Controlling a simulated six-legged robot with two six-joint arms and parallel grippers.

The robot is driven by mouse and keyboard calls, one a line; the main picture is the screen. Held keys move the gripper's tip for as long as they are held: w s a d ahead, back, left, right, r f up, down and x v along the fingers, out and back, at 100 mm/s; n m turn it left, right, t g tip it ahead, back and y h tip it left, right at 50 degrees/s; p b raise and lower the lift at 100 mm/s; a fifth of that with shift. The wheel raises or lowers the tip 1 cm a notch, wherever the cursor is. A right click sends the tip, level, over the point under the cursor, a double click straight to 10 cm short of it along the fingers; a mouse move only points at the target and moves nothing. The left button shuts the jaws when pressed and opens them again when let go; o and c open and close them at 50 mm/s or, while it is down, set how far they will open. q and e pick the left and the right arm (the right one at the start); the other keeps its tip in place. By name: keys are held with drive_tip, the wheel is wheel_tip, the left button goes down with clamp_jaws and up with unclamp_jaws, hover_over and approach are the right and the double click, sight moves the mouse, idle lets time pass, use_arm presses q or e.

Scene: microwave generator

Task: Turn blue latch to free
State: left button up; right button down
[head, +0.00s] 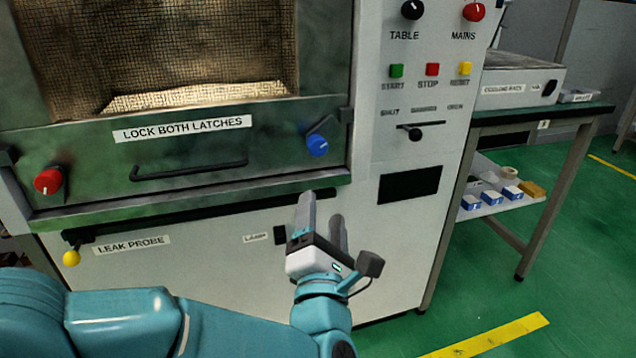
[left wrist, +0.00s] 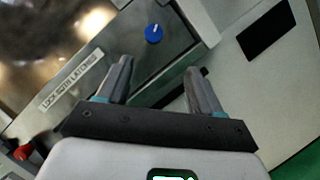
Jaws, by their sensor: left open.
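The blue latch (head: 318,144) is a round blue knob at the right end of the microwave door's lower panel, beside a dark catch. It also shows in the left wrist view (left wrist: 154,33), beyond and between my fingertips, with a pale mark on its face. My left gripper (head: 322,206) is open and empty, in front of the cabinet and below the blue latch, apart from it. In the left wrist view its two fingers (left wrist: 160,80) are spread. A red latch (head: 48,181) sits at the left end of the same panel. My right gripper is not in view.
A dark door handle (head: 188,170) lies between the latches, under the "LOCK BOTH LATCHES" label (head: 182,128). A dark bar (head: 200,216) runs below the door. A yellow-ended leak probe (head: 71,258) is at lower left. A side table (head: 470,128) stands right, over open green floor.

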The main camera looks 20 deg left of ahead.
sight(318, 149)
use_arm(q)
drive_tip(key=shift+n+y, duration=0.3)
drive_tip(key=shift+n, duration=0.1)
drive_tip(key=x, duration=1.6)
drive_tip(key=shift+s+a+r, duration=0.15)
drive_tip(key=shift+r, duration=0.25)
drive_tip(key=c, duration=1)
